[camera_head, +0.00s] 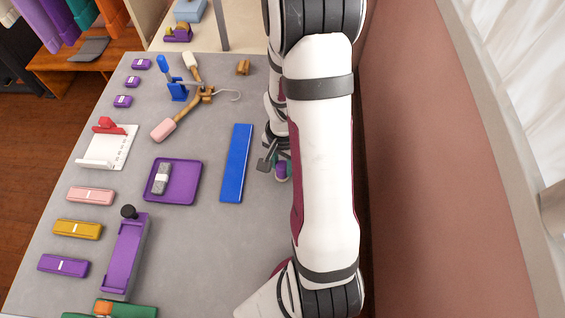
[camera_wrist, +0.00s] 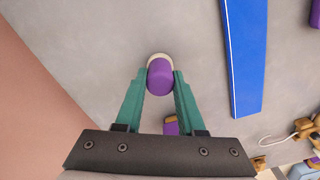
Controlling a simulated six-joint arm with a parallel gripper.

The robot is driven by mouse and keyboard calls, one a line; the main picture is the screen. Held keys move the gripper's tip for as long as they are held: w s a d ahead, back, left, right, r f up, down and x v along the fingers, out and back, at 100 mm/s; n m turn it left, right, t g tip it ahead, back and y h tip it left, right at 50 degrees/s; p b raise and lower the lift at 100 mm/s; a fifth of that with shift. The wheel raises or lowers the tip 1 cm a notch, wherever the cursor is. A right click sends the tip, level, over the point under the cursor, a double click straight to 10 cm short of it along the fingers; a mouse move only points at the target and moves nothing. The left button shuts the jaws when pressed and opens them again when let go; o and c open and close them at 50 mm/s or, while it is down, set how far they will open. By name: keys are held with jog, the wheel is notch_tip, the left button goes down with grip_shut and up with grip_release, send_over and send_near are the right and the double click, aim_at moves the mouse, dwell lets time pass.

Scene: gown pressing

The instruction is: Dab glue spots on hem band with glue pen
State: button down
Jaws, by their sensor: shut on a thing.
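The hem band appears to be the long flat blue strip (camera_head: 237,163) on the grey table. It also shows in the wrist view (camera_wrist: 245,50), to the right of my gripper, with a thin pale line along its left edge. My gripper (camera_wrist: 160,85) has green fingers shut on a purple cylinder with a pale end, which looks like the glue pen (camera_wrist: 160,77). In the head view the pen (camera_head: 282,169) and gripper show only partly, just right of the strip and apart from it. My arm hides the rest there. The pen's tip cannot be made out.
A purple tray (camera_head: 197,168) with a grey item stands left of the strip. A wooden tool with a hook (camera_head: 207,96) lies behind. A reddish wall (camera_head: 420,160) stands right.

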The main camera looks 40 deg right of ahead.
jog(key=shift+r, duration=3.05)
jog(key=w+a+r+n, duration=0.2)
jog(key=w+a+n, duration=0.4)
jog(key=w+a, duration=0.2)
jog(key=shift+a, duration=0.85)
jog(key=shift+w, duration=0.1)
jog(key=shift+f, duration=2.5)
jog(key=shift+f, duration=0.15)
